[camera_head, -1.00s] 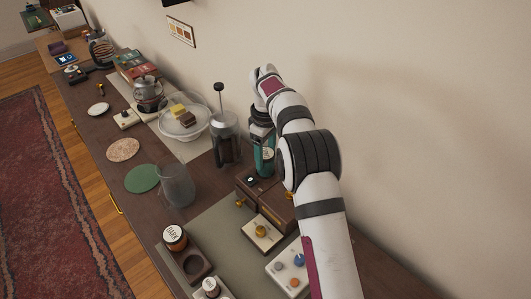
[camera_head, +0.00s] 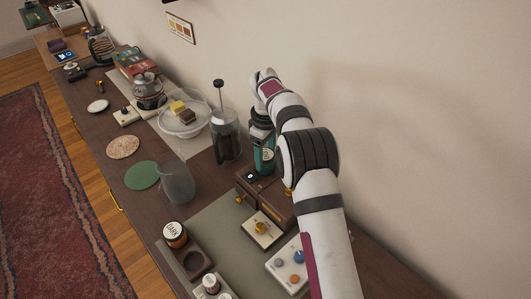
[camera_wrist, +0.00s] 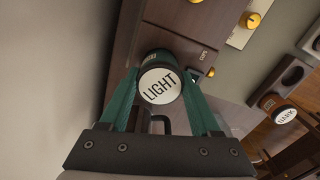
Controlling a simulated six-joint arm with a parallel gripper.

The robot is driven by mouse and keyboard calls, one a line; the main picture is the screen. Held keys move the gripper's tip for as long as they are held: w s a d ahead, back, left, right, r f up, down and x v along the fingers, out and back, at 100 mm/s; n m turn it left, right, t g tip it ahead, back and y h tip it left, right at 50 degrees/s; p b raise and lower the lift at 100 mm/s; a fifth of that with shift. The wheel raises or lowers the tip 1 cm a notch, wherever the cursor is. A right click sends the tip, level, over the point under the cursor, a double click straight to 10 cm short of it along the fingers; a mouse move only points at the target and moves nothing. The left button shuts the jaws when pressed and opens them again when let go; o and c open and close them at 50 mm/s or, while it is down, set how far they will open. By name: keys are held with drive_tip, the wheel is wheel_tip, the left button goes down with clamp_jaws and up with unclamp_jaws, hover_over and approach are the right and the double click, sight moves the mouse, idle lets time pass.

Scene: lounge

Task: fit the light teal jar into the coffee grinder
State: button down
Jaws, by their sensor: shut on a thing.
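The light jar (camera_wrist: 160,86) has a dark body and a round white end marked LIGHT. My gripper (camera_wrist: 162,98) is shut on it, with a teal finger on each side. In the head view, the teal fingers of my gripper (camera_head: 263,158) point down at the back end of the coffee grinder (camera_head: 257,183), a brown wooden box. In the wrist view, the jar is over or at the near end of the grinder's brown top (camera_wrist: 180,25). I cannot tell whether the jar touches the grinder or sits in an opening. My arm hides part of the grinder.
A French press (camera_head: 225,135) stands close to the left of my gripper. A clear pitcher (camera_head: 177,184) is further left. A dark jar (camera_head: 175,235) stands in a holder at the front. A brass-knobbed block (camera_head: 262,229) is before the grinder. The wall is behind.

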drive_tip(key=shift+f, duration=0.35)
unclamp_jaws()
drive_tip(key=shift+r, duration=3.75)
